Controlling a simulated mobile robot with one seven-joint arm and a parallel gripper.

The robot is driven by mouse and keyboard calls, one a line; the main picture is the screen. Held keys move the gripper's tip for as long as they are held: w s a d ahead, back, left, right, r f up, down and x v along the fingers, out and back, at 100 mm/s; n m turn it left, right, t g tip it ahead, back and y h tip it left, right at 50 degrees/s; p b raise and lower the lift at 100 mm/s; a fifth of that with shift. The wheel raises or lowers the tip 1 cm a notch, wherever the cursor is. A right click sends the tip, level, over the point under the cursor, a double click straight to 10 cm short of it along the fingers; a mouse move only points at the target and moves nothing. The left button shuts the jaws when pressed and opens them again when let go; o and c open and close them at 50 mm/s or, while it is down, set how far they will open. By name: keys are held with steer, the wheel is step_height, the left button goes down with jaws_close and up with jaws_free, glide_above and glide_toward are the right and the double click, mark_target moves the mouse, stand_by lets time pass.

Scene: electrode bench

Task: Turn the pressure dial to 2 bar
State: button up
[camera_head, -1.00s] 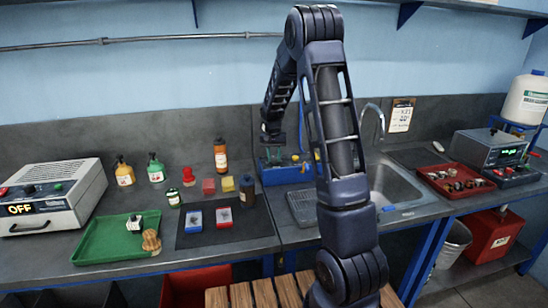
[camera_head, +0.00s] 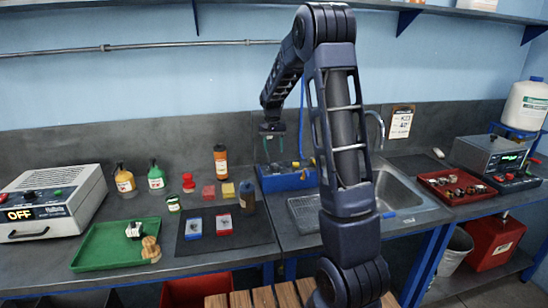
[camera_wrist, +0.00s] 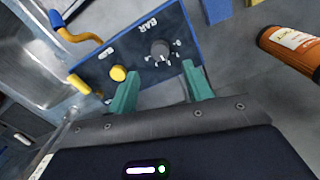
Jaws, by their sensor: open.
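The pressure dial (camera_wrist: 160,49) is a dark round knob with small marks around it, on a blue panel (camera_wrist: 140,38) lettered BAR in the wrist view. Its pointer reading is too small to tell. In the head view the blue unit (camera_head: 287,179) stands on the bench left of the sink. My gripper (camera_head: 273,149) is above that unit. In the wrist view its two green fingers (camera_wrist: 160,86) are apart with nothing between them. The dial appears beyond the fingertips, roughly between their lines, and not touched.
The sink (camera_head: 400,190) is right of the unit; a dark bottle (camera_head: 247,195) is left.

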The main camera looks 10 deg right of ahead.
steer(key=shift+r, duration=1.45)
steer(key=s+d+r+n+t, duration=0.1)
steer(key=s+r, duration=0.4)
steer(key=s, duration=0.4)
steer(key=s+d+r+t, duration=0.1)
steer(key=s+d+r, duration=0.1)
steer(key=s+r, duration=0.6)
steer(key=s+d+f+n+t, duration=0.1)
steer(key=s+f, duration=0.3)
steer(key=s, duration=1.9)
steer(key=shift+n+t, duration=0.6)
steer(key=shift+t, duration=0.3)
